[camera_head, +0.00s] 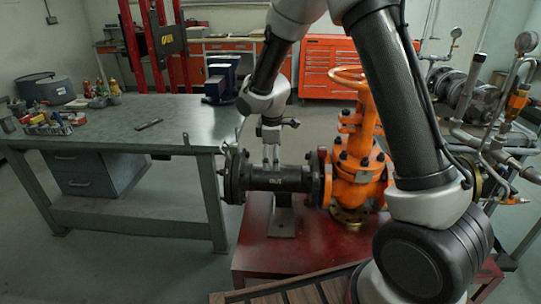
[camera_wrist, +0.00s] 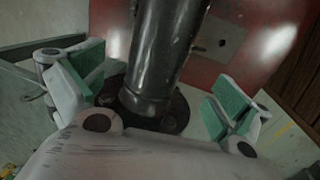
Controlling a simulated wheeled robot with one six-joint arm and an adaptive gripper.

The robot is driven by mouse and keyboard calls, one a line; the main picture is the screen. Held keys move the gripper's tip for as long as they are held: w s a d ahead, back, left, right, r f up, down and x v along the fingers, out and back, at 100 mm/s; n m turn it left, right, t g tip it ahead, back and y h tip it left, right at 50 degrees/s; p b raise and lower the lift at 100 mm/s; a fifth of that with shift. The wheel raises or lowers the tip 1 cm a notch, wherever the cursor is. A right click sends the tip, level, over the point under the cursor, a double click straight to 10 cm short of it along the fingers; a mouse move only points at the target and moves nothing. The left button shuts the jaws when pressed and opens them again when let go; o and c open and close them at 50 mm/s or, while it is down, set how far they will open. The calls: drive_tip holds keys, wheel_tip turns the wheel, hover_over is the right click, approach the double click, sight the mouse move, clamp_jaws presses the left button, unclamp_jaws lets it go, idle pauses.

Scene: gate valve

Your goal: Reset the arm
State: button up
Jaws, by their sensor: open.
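My gripper (camera_head: 271,158) points down just above the black outlet pipe (camera_head: 283,178), close to its left-end flange (camera_head: 235,177). In the wrist view the green-padded fingers of my gripper (camera_wrist: 155,93) are spread wide with nothing gripped. The black pipe (camera_wrist: 164,50) shows between them, with gaps on both sides. The orange gate valve (camera_head: 354,170) stands to the right of my gripper, joined to the pipe. Its orange handwheel (camera_head: 349,77) is on top, apart from my gripper and partly hidden by my arm.
The valve assembly stands on a red base (camera_head: 262,250). A grey workbench (camera_head: 110,135) with tools and bottles is at the left. Pipework with gauges (camera_head: 490,110) fills the right side. An orange tool cabinet (camera_head: 328,65) stands behind. Open floor lies between workbench and base.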

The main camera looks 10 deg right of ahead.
drive_tip(key=s+d+r+m, duration=0.4)
drive_tip(key=s+r, duration=0.3)
drive_tip(key=s, duration=0.3)
drive_tip(key=s+d+r+m+t, duration=0.1)
drive_tip(key=s+d+r+m, duration=0.4)
drive_tip(key=s, duration=0.6)
drive_tip(key=s+d+r+m+t, duration=0.1)
drive_tip(key=s+d+r+m, duration=0.4)
drive_tip(key=s+r, duration=0.5)
drive_tip(key=s+d, duration=0.1)
drive_tip(key=d, duration=0.1)
drive_tip(key=shift+d+y, duration=0.3)
drive_tip(key=shift+d, duration=0.1)
